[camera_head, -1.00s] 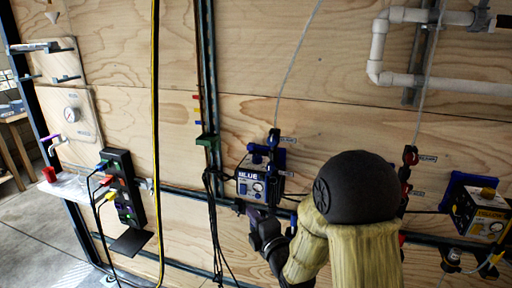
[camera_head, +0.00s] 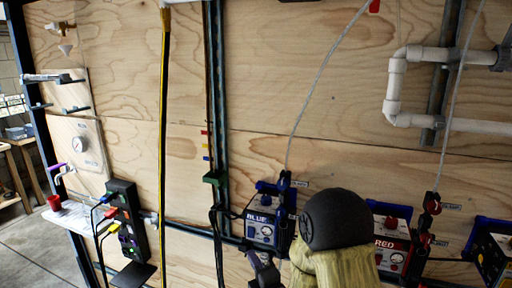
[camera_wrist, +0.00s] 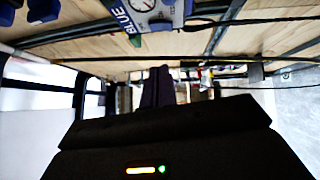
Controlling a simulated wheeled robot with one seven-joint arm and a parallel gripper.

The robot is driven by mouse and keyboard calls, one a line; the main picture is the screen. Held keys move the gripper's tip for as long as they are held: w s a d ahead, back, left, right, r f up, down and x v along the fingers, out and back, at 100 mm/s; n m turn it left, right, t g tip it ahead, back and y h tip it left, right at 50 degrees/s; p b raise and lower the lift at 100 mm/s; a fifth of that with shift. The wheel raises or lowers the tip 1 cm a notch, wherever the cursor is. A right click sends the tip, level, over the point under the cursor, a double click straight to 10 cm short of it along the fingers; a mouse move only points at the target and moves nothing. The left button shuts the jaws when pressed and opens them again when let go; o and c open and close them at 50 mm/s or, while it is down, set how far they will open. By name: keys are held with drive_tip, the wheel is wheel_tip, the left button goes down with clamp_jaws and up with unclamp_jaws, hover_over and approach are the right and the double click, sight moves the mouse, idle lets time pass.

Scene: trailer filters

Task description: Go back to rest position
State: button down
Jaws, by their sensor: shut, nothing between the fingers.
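My gripper (camera_wrist: 160,86) shows in the wrist view as two dark fingers close together, with nothing between them. In the head view only a dark part of my wrist shows at the bottom edge, below the blue-labelled box, and my fingers cannot be made out. The BLUE box (camera_head: 266,228) has a gauge and is mounted on the plywood wall; it also shows at the top of the wrist view (camera_wrist: 150,12). My sleeved arm partly covers the RED box (camera_head: 392,246) beside it.
Another blue-framed box (camera_head: 492,250) is cut off at the right. A black power strip (camera_head: 126,220) with coloured plugs hangs at the left. White pipes (camera_head: 398,95) run along the upper right wall. A yellow-black cable (camera_head: 165,130) hangs down the wall. Open floor shows at far left.

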drive_tip(key=shift+s+d+f+p, duration=0.1)
drive_tip(key=shift+s+d+p, duration=0.05)
drive_tip(key=shift+s+p, duration=0.4)
drive_tip(key=shift+w+d, duration=0.1)
drive_tip(key=shift+w, duration=0.1)
